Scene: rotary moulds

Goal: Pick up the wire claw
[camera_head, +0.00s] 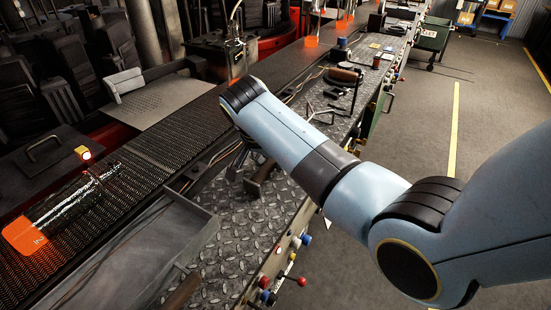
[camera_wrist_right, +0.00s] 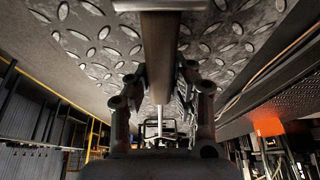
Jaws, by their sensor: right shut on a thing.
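My right gripper (camera_head: 243,165) is low over the diamond-plate bench top, partly hidden behind my own forearm. In the right wrist view its two fingers (camera_wrist_right: 160,95) are shut on a brown bar-like tool (camera_wrist_right: 157,45), which has a pale metal piece at its upper end. The brown tool also shows in the head view (camera_head: 262,178), beside the fingers; whether it touches the plate is unclear. A thin, dark, forked thing that looks like a wire claw (camera_head: 318,113) lies farther along the bench, apart from the gripper. My left gripper is not in view.
The diamond-plate bench (camera_head: 240,235) has a grey open tray (camera_head: 150,250) on its left. A brown-handled brush (camera_head: 344,75) and small items lie farther back.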

